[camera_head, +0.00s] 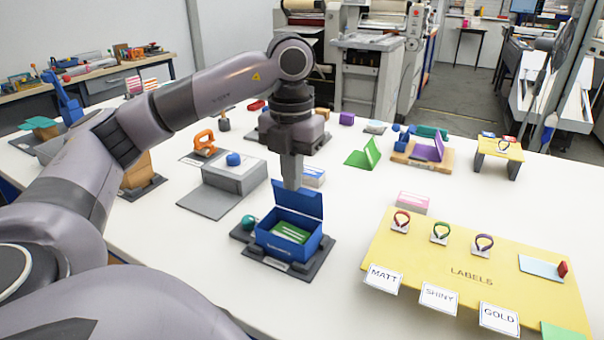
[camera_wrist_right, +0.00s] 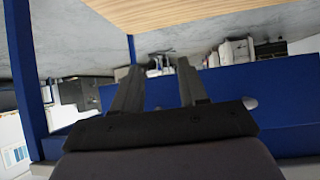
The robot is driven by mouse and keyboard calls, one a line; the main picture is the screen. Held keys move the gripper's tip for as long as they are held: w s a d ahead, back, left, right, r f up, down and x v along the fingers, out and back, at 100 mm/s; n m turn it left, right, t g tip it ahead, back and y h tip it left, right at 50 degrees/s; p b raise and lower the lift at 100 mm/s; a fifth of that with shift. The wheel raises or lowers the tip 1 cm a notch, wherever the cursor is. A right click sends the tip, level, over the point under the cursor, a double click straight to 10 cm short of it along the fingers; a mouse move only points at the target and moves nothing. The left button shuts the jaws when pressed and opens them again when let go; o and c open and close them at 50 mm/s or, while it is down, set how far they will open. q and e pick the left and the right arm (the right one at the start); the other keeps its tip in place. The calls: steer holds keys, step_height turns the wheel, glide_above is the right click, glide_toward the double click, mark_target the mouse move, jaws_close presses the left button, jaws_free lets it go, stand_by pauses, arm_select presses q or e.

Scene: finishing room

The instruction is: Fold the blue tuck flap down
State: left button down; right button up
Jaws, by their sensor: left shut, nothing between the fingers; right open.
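A blue box (camera_head: 283,243) sits on a dark grey base plate (camera_head: 311,267) near the middle of the white table in the head view. Its blue flap (camera_head: 299,203) stands up at the back edge, leaning back a little. A green item with pale stripes (camera_head: 290,232) lies inside the open box. My left gripper (camera_head: 291,186) is shut and empty, pointing down at the top edge of the flap. I cannot tell whether it touches the flap. My right gripper (camera_wrist_right: 156,68) is open and empty in the right wrist view, away from the box.
A yellow labels board (camera_head: 460,255) with several loops lies to the right. A teal ball (camera_head: 249,222) is left of the box. A grey block (camera_head: 235,175) with a blue knob stands behind left. White tabletop is clear in front of the box.

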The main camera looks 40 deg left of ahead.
arm_select(q)
steer(key=shift+r, duration=0.1)
stand_by(0.3)
step_height(320, 180, up, 10)
steer(key=p, duration=0.6)
stand_by(0.5)
stand_by(0.5)
